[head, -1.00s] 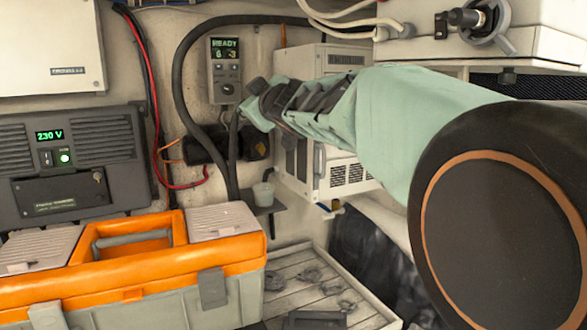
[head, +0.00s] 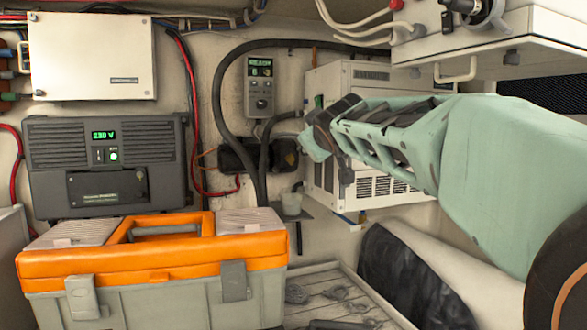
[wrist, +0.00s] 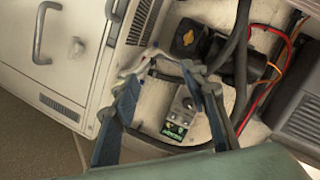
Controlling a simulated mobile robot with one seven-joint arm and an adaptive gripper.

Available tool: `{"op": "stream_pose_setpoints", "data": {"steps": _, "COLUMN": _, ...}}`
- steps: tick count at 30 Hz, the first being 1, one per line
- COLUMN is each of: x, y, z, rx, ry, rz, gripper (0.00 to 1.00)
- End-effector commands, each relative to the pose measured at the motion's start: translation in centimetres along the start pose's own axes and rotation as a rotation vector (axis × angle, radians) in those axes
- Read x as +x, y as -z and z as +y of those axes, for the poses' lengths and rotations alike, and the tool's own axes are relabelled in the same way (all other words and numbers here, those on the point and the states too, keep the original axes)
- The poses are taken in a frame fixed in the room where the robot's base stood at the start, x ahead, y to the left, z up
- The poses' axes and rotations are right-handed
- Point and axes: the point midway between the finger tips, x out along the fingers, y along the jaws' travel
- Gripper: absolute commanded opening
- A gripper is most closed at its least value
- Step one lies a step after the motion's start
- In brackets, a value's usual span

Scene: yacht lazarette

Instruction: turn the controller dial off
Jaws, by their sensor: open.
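The controller (head: 259,87) is a small grey box on the back wall with a lit green display and a round dial (head: 261,104) below it. The display text is too small to read surely, and the dial's pointer position cannot be told. My gripper (head: 314,143) is right of and a little below the dial, apart from it, in front of the white cabinet. In the wrist view the controller (wrist: 183,112) appears upside down between the spread fingers of my gripper (wrist: 160,75). The gripper is open and empty.
A thick black hose (head: 217,100) loops around the controller. The white vented cabinet (head: 330,85) stands right of it. A grey 230 V unit (head: 105,160) is at left, with an orange-lidded toolbox (head: 150,275) in front. A small cup (head: 292,204) sits on a shelf below.

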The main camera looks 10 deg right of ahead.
Motion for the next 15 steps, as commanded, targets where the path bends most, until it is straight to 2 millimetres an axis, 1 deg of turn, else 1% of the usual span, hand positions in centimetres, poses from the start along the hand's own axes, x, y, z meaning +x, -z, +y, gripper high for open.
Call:
{"op": "stream_pose_setpoints", "data": {"steps": 1, "x": -0.4, "y": -0.8, "z": 0.4, "rx": 0.017, "ry": 0.004, "rz": -0.020, "gripper": 0.41}}
{"op": "stream_pose_setpoints", "data": {"steps": 3, "x": -0.9, "y": -1.9, "z": 0.6, "rx": 0.043, "ry": 0.014, "rz": -0.048, "gripper": 0.41}}
{"op": "stream_pose_setpoints", "data": {"steps": 6, "x": -1.6, "y": -3.2, "z": 0.6, "rx": 0.075, "ry": 0.029, "rz": -0.081, "gripper": 0.41}}
{"op": "stream_pose_setpoints", "data": {"steps": 12, "x": -2.5, "y": -4.8, "z": 0.3, "rx": 0.115, "ry": 0.050, "rz": -0.122, "gripper": 0.41}}
{"op": "stream_pose_setpoints", "data": {"steps": 15, "x": -2.7, "y": -5.0, "z": 0.1, "rx": 0.122, "ry": 0.055, "rz": -0.128, "gripper": 0.41}}
